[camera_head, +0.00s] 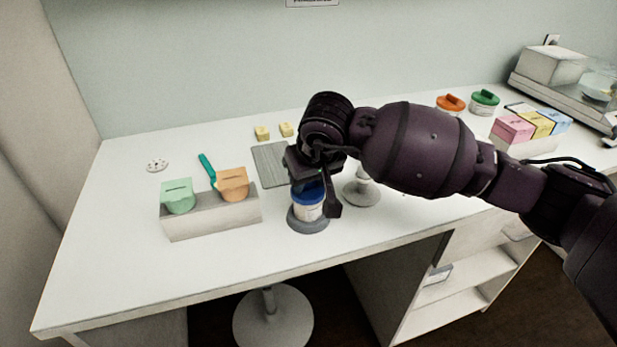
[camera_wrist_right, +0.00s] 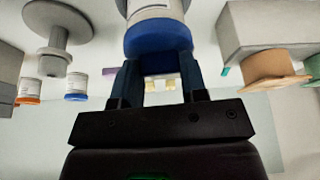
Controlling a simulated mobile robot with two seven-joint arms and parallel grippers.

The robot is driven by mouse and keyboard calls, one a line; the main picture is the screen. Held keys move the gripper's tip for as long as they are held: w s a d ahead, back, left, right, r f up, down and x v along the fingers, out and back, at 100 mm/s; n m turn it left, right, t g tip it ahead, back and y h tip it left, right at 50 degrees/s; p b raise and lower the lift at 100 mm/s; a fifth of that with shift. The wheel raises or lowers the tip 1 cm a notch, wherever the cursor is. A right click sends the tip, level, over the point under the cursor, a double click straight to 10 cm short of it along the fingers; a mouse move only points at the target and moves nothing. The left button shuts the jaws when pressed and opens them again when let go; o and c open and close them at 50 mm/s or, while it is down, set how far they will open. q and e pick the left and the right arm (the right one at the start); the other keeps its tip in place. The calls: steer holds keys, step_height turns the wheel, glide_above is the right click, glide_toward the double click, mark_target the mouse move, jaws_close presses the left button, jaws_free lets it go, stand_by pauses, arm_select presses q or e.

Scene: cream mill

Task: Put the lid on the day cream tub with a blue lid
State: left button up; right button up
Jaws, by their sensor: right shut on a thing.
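The day cream tub (camera_head: 307,210) is white and stands upright on a round grey stand (camera_head: 308,225) near the table's front edge. The blue lid (camera_head: 305,190) sits at the top of the tub, level as far as I can see. My right gripper (camera_head: 316,192) reaches down over it and is shut on the lid, partly hiding it. In the right wrist view the blue lid (camera_wrist_right: 158,40) is between my two fingers (camera_wrist_right: 160,72), against the white tub body (camera_wrist_right: 156,10). Whether it is seated fully I cannot tell. My left gripper is out of view.
A grey block (camera_head: 212,215) with green and orange pieces stands left. A grey mat (camera_head: 268,165) lies behind the tub. A white round-footed stand (camera_head: 361,192) is close on the right. Orange-lidded (camera_head: 450,104) and green-lidded (camera_head: 485,102) tubs stand back right. The left table end is mostly clear.

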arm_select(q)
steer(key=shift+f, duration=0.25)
arm_select(e)
steer(key=shift+f, duration=0.2)
stand_by(0.4)
steer(key=o, duration=1.6)
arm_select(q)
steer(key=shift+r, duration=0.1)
arm_select(e)
steer(key=shift+r, duration=0.15)
steer(key=shift+r+p, duration=0.9)
steer(key=shift+r, duration=2.5)
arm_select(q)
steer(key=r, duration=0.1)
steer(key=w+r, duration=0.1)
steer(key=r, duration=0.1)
